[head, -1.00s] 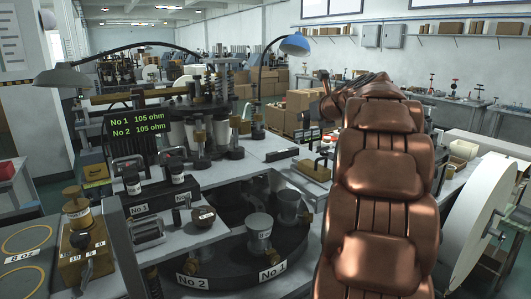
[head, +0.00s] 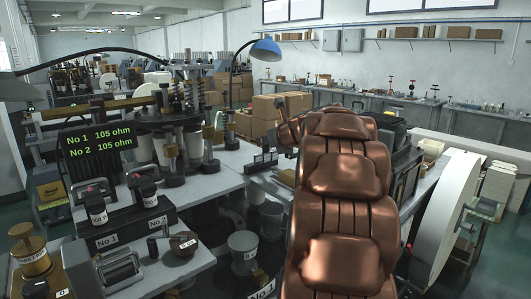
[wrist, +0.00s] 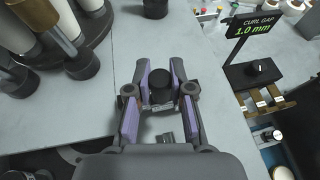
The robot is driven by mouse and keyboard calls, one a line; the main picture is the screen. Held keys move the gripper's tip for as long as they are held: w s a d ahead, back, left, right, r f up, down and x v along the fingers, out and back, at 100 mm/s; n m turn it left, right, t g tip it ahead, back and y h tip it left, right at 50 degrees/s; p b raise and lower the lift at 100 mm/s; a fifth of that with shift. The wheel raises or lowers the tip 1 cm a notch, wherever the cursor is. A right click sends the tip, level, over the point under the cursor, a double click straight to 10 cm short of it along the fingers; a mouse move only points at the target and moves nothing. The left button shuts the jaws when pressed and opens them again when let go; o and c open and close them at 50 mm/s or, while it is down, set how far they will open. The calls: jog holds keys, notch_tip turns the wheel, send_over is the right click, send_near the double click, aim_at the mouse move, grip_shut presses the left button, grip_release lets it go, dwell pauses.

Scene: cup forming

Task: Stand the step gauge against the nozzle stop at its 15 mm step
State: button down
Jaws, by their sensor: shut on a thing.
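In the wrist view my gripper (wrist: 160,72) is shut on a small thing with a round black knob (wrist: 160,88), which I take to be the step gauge. Its lower part is mostly hidden between the purple-padded fingers, and its step marks cannot be read. It is over a pale grey bench top (wrist: 95,120). I cannot pick out the nozzle stop for certain. A black cylinder (wrist: 155,8) stands beyond the fingertips, apart from them. In the head view my copper-coloured arm hides the gripper and what it holds.
In the wrist view a curl gap display (wrist: 255,27) reading 1.0 mm and brown blocks (wrist: 262,103) stand at right. Dark-footed posts (wrist: 85,65) stand at left. The head view shows a resistance display (head: 95,142) and a large white wheel (head: 450,215).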

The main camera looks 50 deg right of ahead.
aim_at(268, 150)
jog(key=shift+f, duration=1.65)
jog(key=shift+f, duration=0.1)
jog(key=c, duration=1)
grip_release()
jog(key=shift+c, duration=0.2)
jog(key=shift+s+r, duration=0.15)
jog(key=shift+r, duration=0.05)
jog(key=b+v, duration=0.1)
jog(key=v, duration=1)
jog(key=shift+s+b, duration=0.35)
jog(key=shift+a+r, duration=0.1)
